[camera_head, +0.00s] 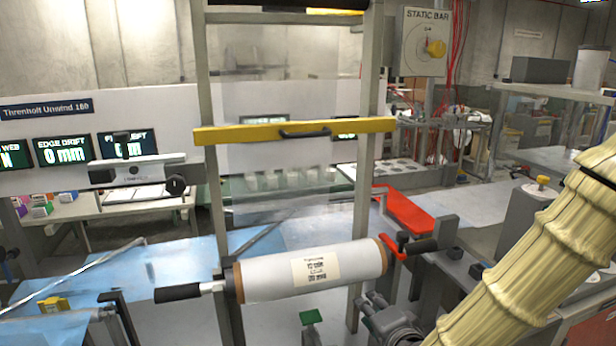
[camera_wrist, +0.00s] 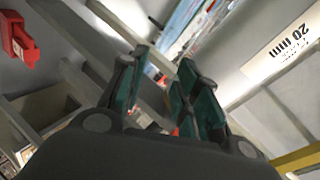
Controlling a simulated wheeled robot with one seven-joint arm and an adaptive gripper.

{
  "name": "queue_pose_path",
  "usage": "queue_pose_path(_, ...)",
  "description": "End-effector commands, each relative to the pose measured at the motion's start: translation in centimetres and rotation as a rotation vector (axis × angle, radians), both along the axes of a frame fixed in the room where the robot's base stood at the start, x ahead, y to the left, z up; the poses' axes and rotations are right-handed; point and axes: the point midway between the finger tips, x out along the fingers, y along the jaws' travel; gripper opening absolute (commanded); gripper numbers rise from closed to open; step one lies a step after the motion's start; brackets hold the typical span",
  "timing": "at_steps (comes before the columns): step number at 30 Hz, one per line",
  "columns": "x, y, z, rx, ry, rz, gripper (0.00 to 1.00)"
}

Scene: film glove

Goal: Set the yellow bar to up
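The yellow bar (camera_head: 295,130) lies level across the two grey upright posts in the head view, in front of the clear panel. A black handle (camera_head: 305,131) sits at its middle. A yellow strip (camera_wrist: 300,158) at the lower right of the wrist view may be the same bar. In the wrist view my gripper (camera_wrist: 163,60) is open and empty, its two green-padded fingers apart. My arm in its cream sleeve (camera_head: 535,250) comes in from the right in the head view. My gripper is hard to make out there. The bar is clear of it.
A white roll (camera_head: 312,270) with black end grips spans the posts below the bar. A red lever (camera_head: 405,210) and a grey block are to its right. A red part (camera_wrist: 18,40) shows in the wrist view.

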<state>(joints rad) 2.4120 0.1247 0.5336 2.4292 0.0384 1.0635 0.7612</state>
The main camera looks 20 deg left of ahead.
Motion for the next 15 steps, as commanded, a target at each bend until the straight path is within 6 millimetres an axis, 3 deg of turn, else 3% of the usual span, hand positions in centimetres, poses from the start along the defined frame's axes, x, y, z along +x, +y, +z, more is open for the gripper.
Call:
queue_pose_path(1, 0.3, 1.1, 3.8, 0.051, -0.038, -0.004, 0.32)
queue_pose_path(9, -0.8, 6.2, 20.8, 0.347, -0.201, 0.005, 0.32)
queue_pose_path(12, -2.0, 7.6, 26.1, 0.444, -0.248, 0.022, 0.32)
queue_pose_path(15, -3.1, 8.6, 29.9, 0.515, -0.279, 0.04, 0.32)
